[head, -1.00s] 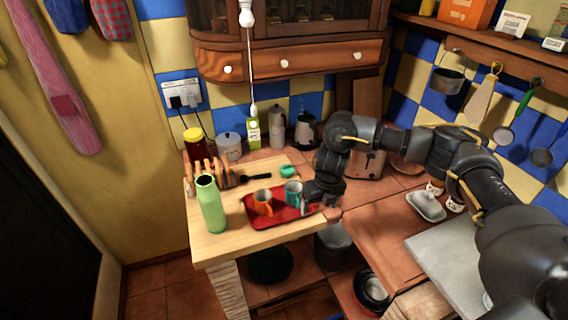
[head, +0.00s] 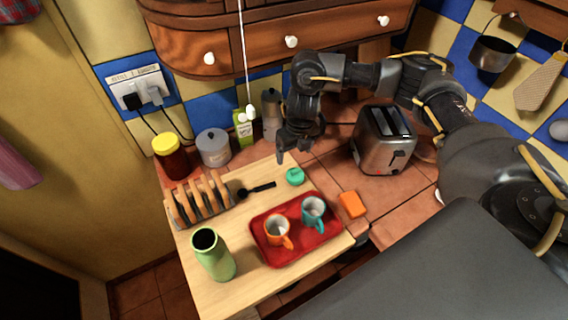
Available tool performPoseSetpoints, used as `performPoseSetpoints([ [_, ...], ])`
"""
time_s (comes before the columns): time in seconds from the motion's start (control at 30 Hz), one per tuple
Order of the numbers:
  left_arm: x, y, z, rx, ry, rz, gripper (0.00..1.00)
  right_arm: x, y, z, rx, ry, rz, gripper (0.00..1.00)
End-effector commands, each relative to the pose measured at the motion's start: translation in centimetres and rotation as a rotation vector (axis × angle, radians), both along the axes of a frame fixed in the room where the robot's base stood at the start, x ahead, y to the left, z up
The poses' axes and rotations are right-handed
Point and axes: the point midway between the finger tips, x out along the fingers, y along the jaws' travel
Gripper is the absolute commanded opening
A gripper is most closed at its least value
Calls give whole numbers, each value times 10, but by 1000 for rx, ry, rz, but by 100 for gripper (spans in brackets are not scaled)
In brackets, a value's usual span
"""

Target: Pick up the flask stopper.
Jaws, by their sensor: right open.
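The flask stopper (head: 295,177) is a small round teal-green piece lying on the wooden board (head: 190,292), behind the red tray (head: 268,258). The green flask (head: 214,256) stands upright at the front left of the board, its top open. My right gripper (head: 294,156) is open and empty, with its fingers pointing down just above and behind the stopper in the picture. It looks apart from the stopper; the exact height gap is hard to tell. My left gripper is out of view.
An orange mug (head: 277,231) and a teal mug (head: 313,212) stand on the tray. A toast rack (head: 200,203) and a black utensil (head: 258,188) are left of the stopper. An orange block (head: 352,204) and a toaster (head: 384,140) are to the right. Jars and a carton (head: 242,129) stand behind.

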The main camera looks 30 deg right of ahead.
Motion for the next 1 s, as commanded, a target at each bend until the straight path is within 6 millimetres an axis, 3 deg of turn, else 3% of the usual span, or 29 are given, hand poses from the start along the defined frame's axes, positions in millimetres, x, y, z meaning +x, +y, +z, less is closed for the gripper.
performPoseSetpoints([
  [0.13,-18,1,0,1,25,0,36,-1,-1,-9,1,1,-3,79],
  [0.43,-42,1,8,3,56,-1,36,17,1,-56,1,17,1,79],
  [0.53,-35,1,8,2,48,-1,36,19,1,-62,0,17,1,79],
  [0.7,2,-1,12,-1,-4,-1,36,19,0,-66,0,18,2,79],
  [0.77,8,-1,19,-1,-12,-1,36,19,0,-71,-1,20,0,79],
  [0.87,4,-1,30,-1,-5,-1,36,18,0,-86,-1,21,2,79],
  [1.0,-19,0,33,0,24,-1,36,21,0,-107,0,19,2,79],
])
